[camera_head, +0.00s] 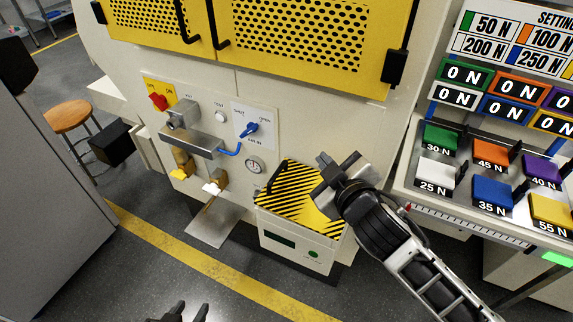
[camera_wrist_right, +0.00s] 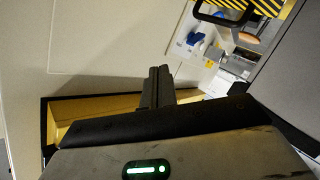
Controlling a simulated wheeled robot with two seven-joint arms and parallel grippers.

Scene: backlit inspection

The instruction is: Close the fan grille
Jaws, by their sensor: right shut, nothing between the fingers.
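A yellow panel with black hazard stripes (camera_head: 290,200) and a black handle sits in the top of a white box at the machine's front. The striped panel and handle also show at the top of the right wrist view (camera_wrist_right: 262,6). Two yellow perforated doors (camera_head: 300,30) are above, with a seam between them. I cannot tell which of these is the fan grille. My right gripper (camera_head: 328,176) is shut and empty, beside the striped panel's right side, hiding part of it. My left gripper (camera_head: 190,312) is open at the bottom edge, low and apart from the machine.
The white box (camera_head: 290,246) has a display and green button. A control panel (camera_head: 255,128) with a blue lever, a grey ledge and a gauge lies left of it. A rack of coloured weight blocks (camera_head: 492,193) stands right. A stool (camera_head: 69,116) is far left.

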